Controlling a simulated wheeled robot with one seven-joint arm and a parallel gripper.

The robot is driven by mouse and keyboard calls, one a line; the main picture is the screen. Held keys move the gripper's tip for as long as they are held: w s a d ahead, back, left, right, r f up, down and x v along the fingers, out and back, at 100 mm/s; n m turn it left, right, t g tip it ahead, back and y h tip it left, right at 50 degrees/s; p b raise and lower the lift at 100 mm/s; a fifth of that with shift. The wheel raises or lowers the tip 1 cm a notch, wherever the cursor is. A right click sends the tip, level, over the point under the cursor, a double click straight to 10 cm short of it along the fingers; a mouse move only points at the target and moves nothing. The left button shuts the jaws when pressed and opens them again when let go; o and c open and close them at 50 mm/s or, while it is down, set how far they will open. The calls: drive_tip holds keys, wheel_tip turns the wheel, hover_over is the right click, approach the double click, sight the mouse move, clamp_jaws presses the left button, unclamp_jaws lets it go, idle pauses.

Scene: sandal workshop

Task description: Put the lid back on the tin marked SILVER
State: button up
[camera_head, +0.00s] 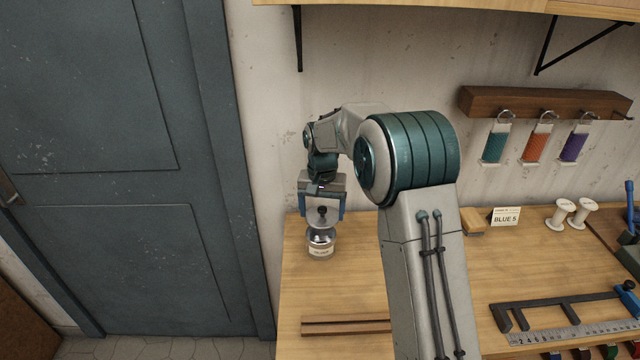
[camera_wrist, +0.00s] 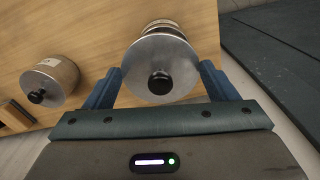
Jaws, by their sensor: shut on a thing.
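My gripper (camera_head: 322,208) is shut on a round grey metal lid (camera_wrist: 160,50) with a black knob. The lid sits between the two blue fingers, and in the head view it shows just above a small silvery tin (camera_head: 321,246). The tin stands upright on the bench near its left end and has a pale label too small to read. In the wrist view the lid hides most of this tin (camera_wrist: 163,24). The lid appears raised off the tin; its exact alignment with the rim is hard to tell.
A second tin (camera_wrist: 62,72) with a black-knobbed lid stands to the left in the wrist view. Brown wooden strips (camera_head: 346,327) lie on the bench (camera_head: 300,285) nearer the front. A card reading BLUE 5 (camera_head: 505,216) and white spools (camera_head: 575,213) stand right of my arm.

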drive_tip(key=shift+w+a+r, duration=0.15)
drive_tip(key=shift+w+a, duration=0.1)
drive_tip(key=shift+w, duration=0.25)
drive_tip(key=shift+s+d+f+b, duration=0.1)
drive_tip(key=shift+s+f+b, duration=0.05)
drive_tip(key=shift+f+b, duration=1.95)
drive_tip(key=shift+f, duration=1)
drive_tip(key=shift+f, duration=0.15)
drive_tip(key=o, duration=0.9)
